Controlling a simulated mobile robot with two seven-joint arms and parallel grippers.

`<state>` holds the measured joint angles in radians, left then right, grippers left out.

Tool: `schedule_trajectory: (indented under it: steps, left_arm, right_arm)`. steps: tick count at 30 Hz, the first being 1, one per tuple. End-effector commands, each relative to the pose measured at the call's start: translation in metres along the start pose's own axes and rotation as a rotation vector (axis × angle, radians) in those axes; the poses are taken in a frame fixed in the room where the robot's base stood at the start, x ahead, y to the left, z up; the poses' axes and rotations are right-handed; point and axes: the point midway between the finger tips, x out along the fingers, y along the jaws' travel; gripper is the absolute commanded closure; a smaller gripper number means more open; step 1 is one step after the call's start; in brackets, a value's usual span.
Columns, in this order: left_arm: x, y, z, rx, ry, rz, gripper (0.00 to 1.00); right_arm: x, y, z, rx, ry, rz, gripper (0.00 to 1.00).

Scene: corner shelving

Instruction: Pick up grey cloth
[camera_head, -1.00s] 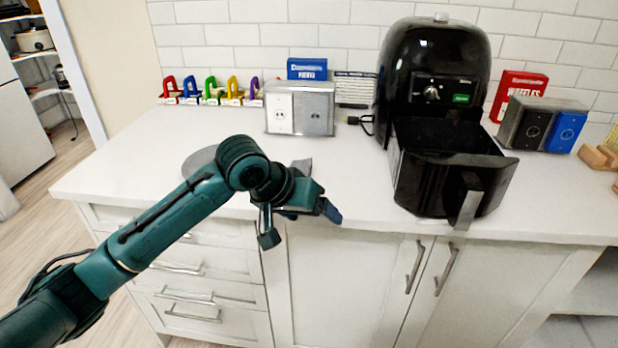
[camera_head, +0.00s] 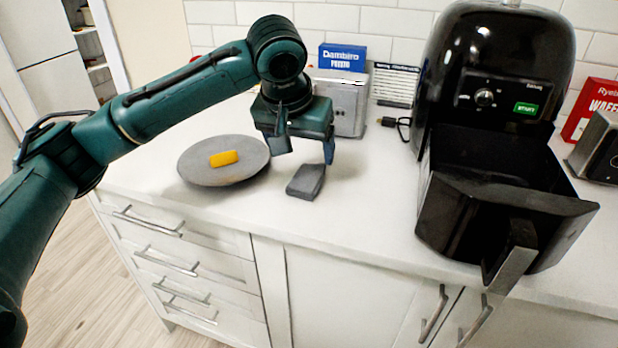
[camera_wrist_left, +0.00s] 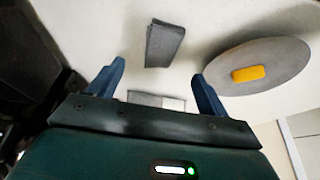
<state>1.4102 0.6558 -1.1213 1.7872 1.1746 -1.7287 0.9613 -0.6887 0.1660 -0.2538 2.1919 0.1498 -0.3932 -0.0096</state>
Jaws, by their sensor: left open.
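The grey cloth (camera_head: 306,181) lies folded on the white countertop, just right of a round grey plate. It also shows in the left wrist view (camera_wrist_left: 164,44), beyond the fingertips and between their lines. My left gripper (camera_head: 303,152) is open and empty, pointing down above and slightly behind the cloth. In the left wrist view its two blue fingers (camera_wrist_left: 159,76) are spread apart, with the cloth clear of them. My right gripper is not in view.
The grey plate (camera_head: 190,172) holds a yellow block (camera_head: 224,158). A black air fryer (camera_head: 490,80) with its drawer (camera_head: 470,225) pulled out stands to the right. A silver box (camera_head: 352,104) and a blue box (camera_head: 342,58) stand behind the gripper. The counter between cloth and fryer is clear.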

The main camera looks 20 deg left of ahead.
Motion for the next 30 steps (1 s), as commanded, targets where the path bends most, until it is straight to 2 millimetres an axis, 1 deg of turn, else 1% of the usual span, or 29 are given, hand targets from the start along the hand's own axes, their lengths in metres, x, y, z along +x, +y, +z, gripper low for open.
schedule_trajectory:
  steps: [1,3,11,15,19,22,28,29,30]
  left_arm:
    - [0.011,-0.001,0.001,-0.001,-0.002,-0.001,0.22]
    - [0.021,0.000,0.001,-0.001,-0.002,-0.001,0.22]
    - [0.041,-0.001,0.000,0.000,0.000,-0.001,0.22]
    - [0.063,-0.003,0.000,0.000,-0.001,-0.001,0.22]
    - [0.080,-0.002,0.000,0.001,-0.001,0.001,0.22]
    - [0.086,-0.002,-0.001,0.001,0.001,0.001,0.22]
    - [0.086,-0.002,-0.001,0.002,0.002,0.001,0.22]
    - [0.086,-0.002,-0.001,0.002,0.002,0.001,0.23]
    - [0.086,-0.002,-0.001,0.002,0.002,0.001,0.26]
  right_arm:
    - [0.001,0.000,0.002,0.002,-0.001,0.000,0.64]
    - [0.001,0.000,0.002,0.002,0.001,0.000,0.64]
    - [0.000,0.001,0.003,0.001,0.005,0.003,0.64]
    - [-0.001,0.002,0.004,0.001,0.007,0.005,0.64]
    - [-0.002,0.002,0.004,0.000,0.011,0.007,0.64]
    - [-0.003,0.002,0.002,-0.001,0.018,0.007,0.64]
    - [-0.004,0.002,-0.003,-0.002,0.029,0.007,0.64]
    - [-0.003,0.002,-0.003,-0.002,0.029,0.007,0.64]
    - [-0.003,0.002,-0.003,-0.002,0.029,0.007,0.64]
